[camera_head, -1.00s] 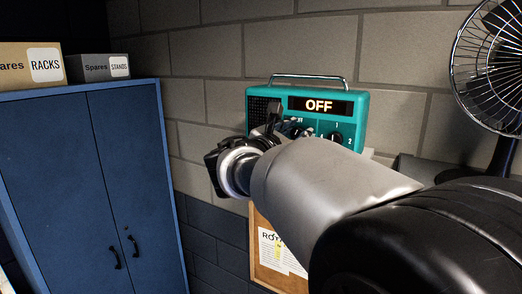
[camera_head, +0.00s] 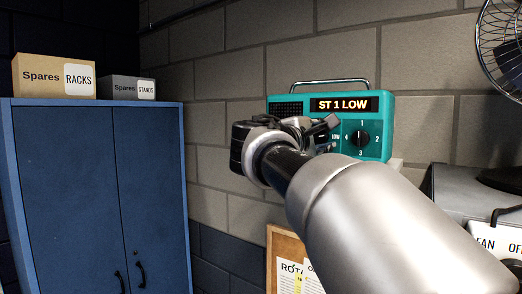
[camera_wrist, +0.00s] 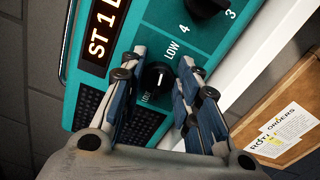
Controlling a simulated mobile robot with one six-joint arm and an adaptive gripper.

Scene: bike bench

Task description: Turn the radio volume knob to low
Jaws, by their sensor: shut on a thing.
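The teal radio (camera_head: 388,115) stands against the wall, and its display (camera_head: 340,104) reads "ST 1 LOW". The volume knob (camera_wrist: 157,76) is a small black dial with a white pointer line, seen in the wrist view beside the printed word "LOW". My gripper (camera_wrist: 160,80) has one finger on each side of this knob and is shut on it. In the head view my gripper (camera_head: 318,130) is at the left part of the radio front and hides the knob. A label by the knob in the wrist view is partly covered.
A second black knob (camera_head: 360,139) with numbers around it is to the right on the radio, close to my gripper. A blue cabinet (camera_head: 65,190) with boxes on top is at left. A fan (camera_head: 503,50) and grey box are at right. A corkboard (camera_head: 276,262) hangs below.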

